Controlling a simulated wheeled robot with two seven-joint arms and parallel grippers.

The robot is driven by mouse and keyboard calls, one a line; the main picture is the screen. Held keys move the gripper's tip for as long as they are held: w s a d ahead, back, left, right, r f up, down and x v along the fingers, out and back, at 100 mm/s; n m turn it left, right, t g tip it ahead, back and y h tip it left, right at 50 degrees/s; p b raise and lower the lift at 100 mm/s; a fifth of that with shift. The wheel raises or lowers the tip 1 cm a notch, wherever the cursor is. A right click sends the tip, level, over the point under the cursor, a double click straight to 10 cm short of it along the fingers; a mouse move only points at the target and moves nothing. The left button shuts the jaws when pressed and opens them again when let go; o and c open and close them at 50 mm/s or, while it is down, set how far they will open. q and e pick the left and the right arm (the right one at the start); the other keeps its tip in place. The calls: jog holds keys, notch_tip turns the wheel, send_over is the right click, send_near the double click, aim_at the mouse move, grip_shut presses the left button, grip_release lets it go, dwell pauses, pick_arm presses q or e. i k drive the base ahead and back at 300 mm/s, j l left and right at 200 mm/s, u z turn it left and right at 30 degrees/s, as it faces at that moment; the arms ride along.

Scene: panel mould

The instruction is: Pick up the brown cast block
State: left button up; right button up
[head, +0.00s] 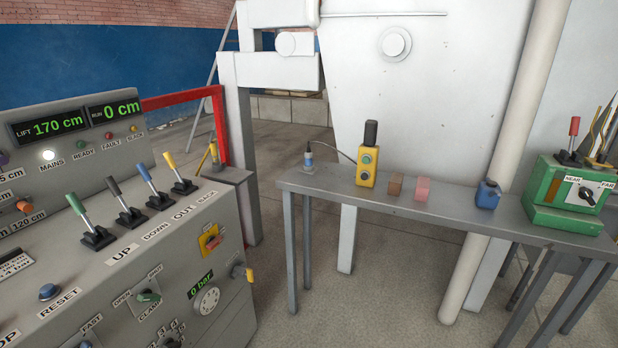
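The brown cast block (395,184) sits on the narrow grey bench (462,209), near its middle. A pink block (422,189) stands just to its right, with a small gap between them. Nothing hides the front of the brown block. Neither of my grippers shows in the head view.
A control console (130,255) with levers and displays fills the left side. The bench also carries a small blue-grey device with a cable (308,158), a blue canister (487,195) and a green control box (568,196). A pale pipe (508,150) rises behind the bench.

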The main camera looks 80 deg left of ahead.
aim_at(395, 184)
jog(key=u, duration=2.05)
jog(key=i+l, duration=0.7)
jog(key=i, duration=0.15)
jog(key=i+l, duration=0.7)
jog(key=i, duration=0.15)
jog(key=j+u, duration=0.05)
